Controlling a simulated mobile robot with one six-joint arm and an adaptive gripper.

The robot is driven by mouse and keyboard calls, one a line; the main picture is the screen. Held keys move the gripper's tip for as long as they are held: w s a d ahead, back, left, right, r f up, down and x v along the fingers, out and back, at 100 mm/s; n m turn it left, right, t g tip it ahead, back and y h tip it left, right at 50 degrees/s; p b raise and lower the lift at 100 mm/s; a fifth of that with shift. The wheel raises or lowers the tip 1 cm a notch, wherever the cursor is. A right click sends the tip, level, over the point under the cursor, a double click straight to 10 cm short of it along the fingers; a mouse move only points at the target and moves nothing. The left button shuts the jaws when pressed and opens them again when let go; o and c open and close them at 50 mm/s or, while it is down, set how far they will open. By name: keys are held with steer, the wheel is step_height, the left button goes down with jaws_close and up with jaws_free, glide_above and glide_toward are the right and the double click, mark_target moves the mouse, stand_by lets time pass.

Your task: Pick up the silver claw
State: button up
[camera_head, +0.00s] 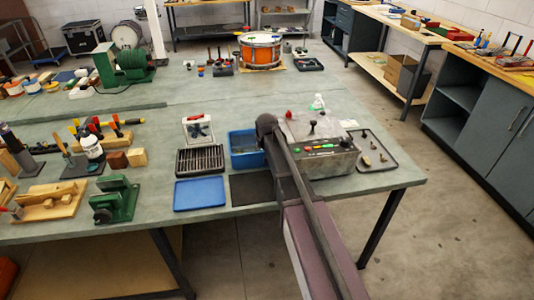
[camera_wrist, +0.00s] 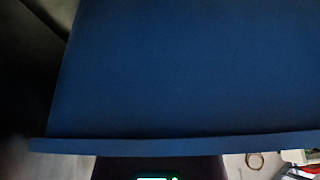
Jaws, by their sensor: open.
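I cannot make out a silver claw for certain in either view. In the head view, a dark tray (camera_head: 381,162) at the bench's right end holds several small brownish or metallic pieces (camera_head: 366,160), too small to name. My arm reaches over the front of the bench and folds back toward the bottom of the head view. My gripper and its fingertips are not visible there. In the wrist view a plain dark blue surface fills most of the picture, with blurred dark shapes at the left. No fingers or held thing can be made out.
A grey box with coloured buttons (camera_head: 322,150) stands beside my arm. A blue bin (camera_head: 240,158), slotted black tray (camera_head: 200,162), flat blue tray (camera_head: 200,195) and green press (camera_head: 115,200) share the bench (camera_head: 268,102). An orange drum (camera_head: 261,52) stands behind. Floor is open at right.

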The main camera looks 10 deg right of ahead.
jaws_close()
steer(key=shift+r, duration=0.1)
step_height(320, 180, up, 10)
steer(key=p, duration=1)
stand_by(0.7)
